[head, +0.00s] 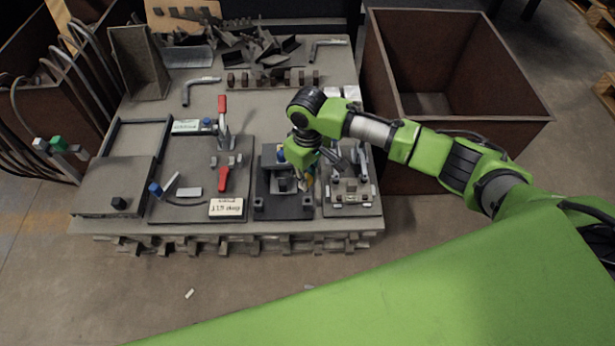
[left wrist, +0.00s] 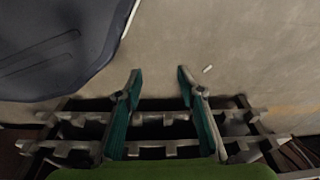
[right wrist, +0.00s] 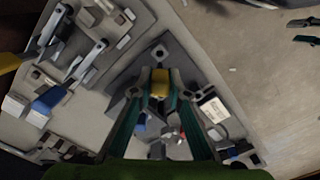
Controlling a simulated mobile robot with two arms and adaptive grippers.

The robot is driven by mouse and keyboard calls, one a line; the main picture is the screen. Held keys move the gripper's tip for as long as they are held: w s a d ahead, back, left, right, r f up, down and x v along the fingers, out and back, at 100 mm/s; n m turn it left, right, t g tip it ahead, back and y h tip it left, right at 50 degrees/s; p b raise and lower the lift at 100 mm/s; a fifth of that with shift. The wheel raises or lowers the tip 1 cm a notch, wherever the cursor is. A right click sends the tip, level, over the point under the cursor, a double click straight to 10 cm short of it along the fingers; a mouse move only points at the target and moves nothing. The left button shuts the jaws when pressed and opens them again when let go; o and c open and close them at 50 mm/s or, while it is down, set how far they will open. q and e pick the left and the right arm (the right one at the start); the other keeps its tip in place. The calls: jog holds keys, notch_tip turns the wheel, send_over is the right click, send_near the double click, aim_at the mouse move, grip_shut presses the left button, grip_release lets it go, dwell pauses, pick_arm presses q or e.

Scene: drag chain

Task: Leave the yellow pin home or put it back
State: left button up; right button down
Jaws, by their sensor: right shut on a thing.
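A yellow pin (right wrist: 159,82) shows as a small yellow block between the fingertips of my right gripper (right wrist: 159,96) in the right wrist view. The gripper is shut on it over a dark fixture plate (right wrist: 127,74). In the head view my right gripper (head: 303,172) is low over the same plate (head: 283,209), and only a bit of yellow shows beside it. The pin's lower end is hidden, so I cannot tell whether it sits in a hole. My left gripper (left wrist: 158,78) is open and empty above the floor, at the bench's slatted side.
A clamp fixture (head: 351,190) stands close on the right of the plate. A red-handled clamp (head: 222,125) and a labelled block (head: 226,208) are on the left. A large brown bin (head: 470,138) stands right of the bench. Metal scrap (head: 255,48) lies at the back.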

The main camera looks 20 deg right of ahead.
aim_at(308, 191)
jog(key=shift+f+b, duration=0.7)
jog(key=shift+b, duration=0.05)
jog(key=shift+f+b, duration=0.55)
jog(key=shift+b, duration=0.2)
jog(key=shift+f+b, duration=0.65)
jog(key=shift+b, duration=0.15)
pick_arm(q)
notch_tip(308, 191, up, 22)
jog(key=w+t+b, duration=0.1)
jog(key=w, duration=0.2)
jog(key=shift+b, duration=0.3)
pick_arm(e)
jog(key=shift+f, duration=0.6)
